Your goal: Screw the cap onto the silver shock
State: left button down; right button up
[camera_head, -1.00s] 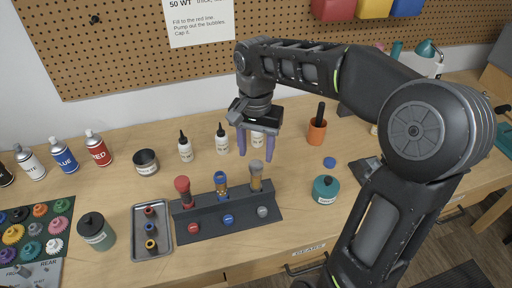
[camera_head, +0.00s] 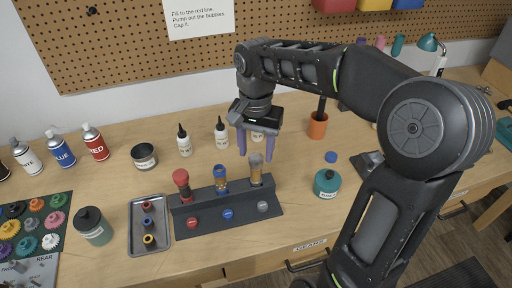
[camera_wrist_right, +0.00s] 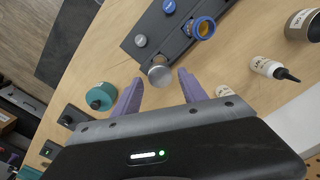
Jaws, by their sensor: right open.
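The silver shock (camera_head: 256,174) stands upright at the right end of the dark rack. My left gripper is not in view.
A grey tray (camera_head: 135,240) with small parts is left. A teal jar (camera_head: 326,184) and orange cup (camera_head: 317,126) stand right. White bottles (camera_head: 184,143) stand behind.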

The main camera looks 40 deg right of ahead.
jog(key=shift+f+b, duration=0.5)
jog(key=shift+f, duration=0.25)
grip_shut()
jog(key=shift+m, duration=0.3)
jog(key=m, duration=0.3)
jog(key=shift+m+b, duration=0.3)
jog(key=shift+b, duration=0.05)
jog(key=shift+m, duration=0.9)
jog(key=shift+m+b, duration=0.3)
jog(key=shift+m, duration=0.9)
